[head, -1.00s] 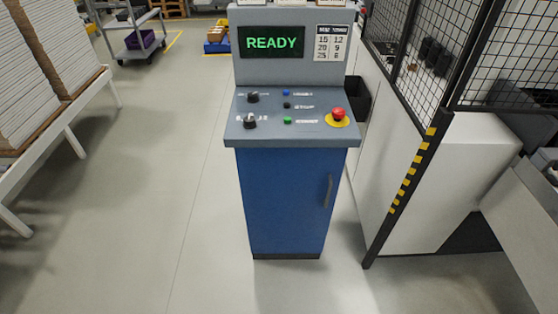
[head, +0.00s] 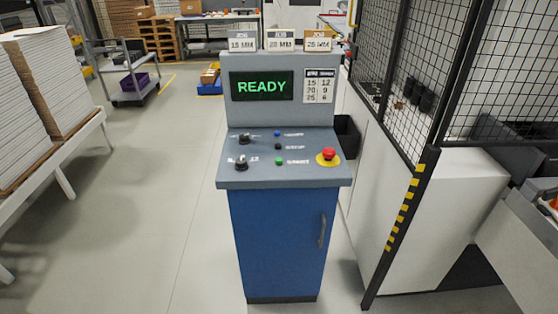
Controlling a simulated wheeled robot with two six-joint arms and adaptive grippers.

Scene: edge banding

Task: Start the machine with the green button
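The green button (head: 279,161) sits on the sloped grey panel of the control console (head: 279,240), in the middle column below a black button (head: 278,146) and a blue button (head: 277,134). The console's screen (head: 262,86) reads READY in green. Two dark knobs (head: 241,162) are to the left of the buttons. A red emergency stop (head: 328,154) on a yellow base is to the right. Neither of my grippers shows in the head view.
A mesh fence (head: 400,70) and a white machine housing (head: 440,220) stand close on the right, with a black-and-yellow striped post (head: 403,225). Stacked boards (head: 30,100) lie on a white rack at the left. A trolley (head: 130,80) is behind. The floor left of the console is clear.

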